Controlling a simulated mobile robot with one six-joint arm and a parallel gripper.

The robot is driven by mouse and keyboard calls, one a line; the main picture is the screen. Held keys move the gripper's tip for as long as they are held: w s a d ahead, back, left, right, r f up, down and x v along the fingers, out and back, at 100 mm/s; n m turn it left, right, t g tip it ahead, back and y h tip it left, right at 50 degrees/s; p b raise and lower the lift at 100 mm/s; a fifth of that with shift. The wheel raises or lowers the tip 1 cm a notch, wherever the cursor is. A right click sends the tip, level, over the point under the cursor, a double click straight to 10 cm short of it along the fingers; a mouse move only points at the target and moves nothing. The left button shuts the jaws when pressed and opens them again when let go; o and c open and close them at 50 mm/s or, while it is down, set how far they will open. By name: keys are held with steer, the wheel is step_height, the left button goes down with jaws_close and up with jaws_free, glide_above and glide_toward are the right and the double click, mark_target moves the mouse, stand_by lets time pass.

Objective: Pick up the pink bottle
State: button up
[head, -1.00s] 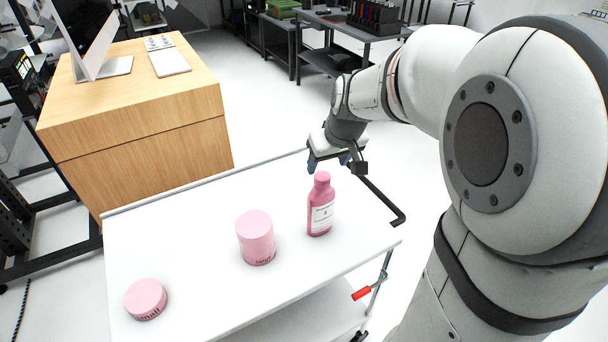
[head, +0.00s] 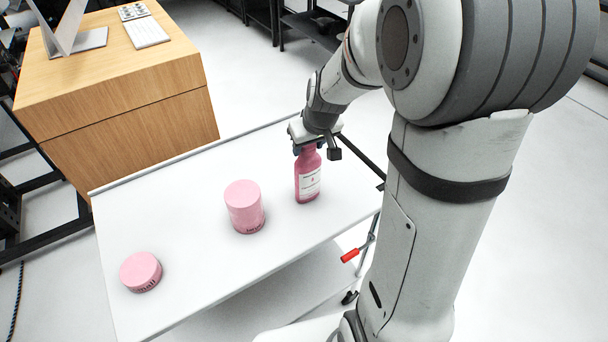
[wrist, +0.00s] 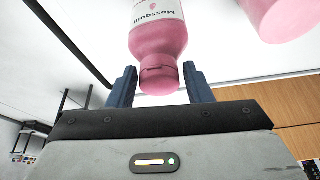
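The pink bottle (head: 307,178) stands upright on the white cart top (head: 180,206), near its right end, with a white label. My gripper (head: 308,150) is above it, at the bottle's cap in the head view. In the wrist view the gripper (wrist: 160,85) has its two blue fingers spread, one on each side of the pink cap of the bottle (wrist: 158,42). A gap shows between each finger and the cap, so the gripper is open. The bottle's lower part is cut off in the wrist view.
A pink cylindrical jar (head: 244,208) stands left of the bottle, and a low pink round tin (head: 141,271) is farther left. A black bar (head: 362,166) runs along the cart's right end. A wooden desk (head: 130,100) stands behind.

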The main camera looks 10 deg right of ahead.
jaws_close()
stand_by(0.5)
